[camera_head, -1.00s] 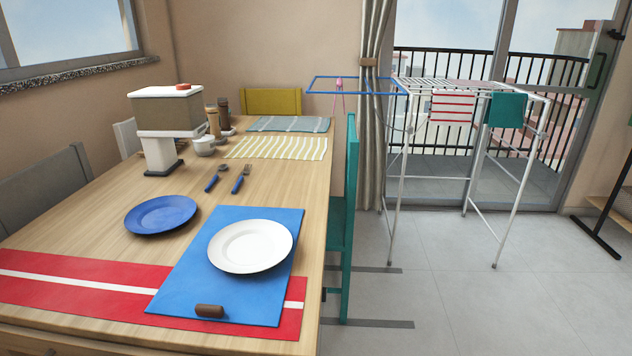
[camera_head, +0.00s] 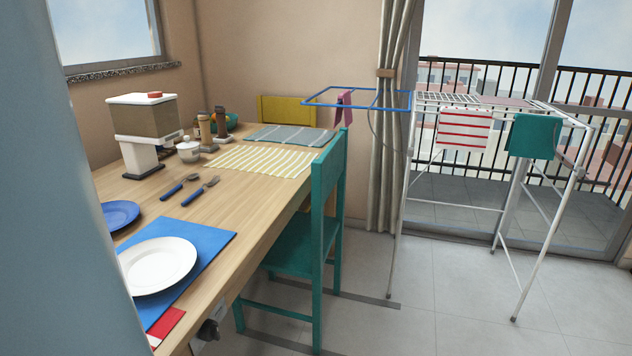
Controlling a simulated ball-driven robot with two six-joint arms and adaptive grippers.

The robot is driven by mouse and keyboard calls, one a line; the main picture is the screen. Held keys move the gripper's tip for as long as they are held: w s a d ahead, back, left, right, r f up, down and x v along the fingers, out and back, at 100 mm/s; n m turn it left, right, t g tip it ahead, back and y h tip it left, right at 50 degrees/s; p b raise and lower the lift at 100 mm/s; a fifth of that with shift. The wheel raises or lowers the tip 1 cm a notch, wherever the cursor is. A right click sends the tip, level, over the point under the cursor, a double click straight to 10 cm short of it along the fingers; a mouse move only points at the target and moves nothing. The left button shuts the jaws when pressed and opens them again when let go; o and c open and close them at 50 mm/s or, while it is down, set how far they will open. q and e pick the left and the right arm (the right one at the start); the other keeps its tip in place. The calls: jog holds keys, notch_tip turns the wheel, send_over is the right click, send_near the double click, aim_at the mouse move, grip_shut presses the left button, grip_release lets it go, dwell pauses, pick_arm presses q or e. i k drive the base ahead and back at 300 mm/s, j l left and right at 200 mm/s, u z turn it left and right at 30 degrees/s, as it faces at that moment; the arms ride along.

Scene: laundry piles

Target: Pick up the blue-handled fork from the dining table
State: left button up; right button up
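The blue-handled fork (camera_head: 200,190) lies flat on the wooden dining table (camera_head: 222,215). It is the right one of two blue-handled utensils, with its handle toward me and its metal end pointing away to the upper right. The other one, which looks like a spoon (camera_head: 180,185), lies just to its left. Nothing covers the fork. Neither of my grippers can be made out in the head view.
A teal chair (camera_head: 325,220) stands at the table's right side. A white plate (camera_head: 158,265) on a blue mat and a blue plate (camera_head: 120,214) are nearer me. A blue-grey surface blocks the left edge.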

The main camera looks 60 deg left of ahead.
aim_at(196, 192)
jog(key=i+u, duration=0.25)
jog(key=u, duration=0.15)
jog(key=i+u, duration=0.2)
jog(key=u, duration=0.15)
jog(key=i+l+u, duration=0.2)
jog(key=u, duration=0.2)
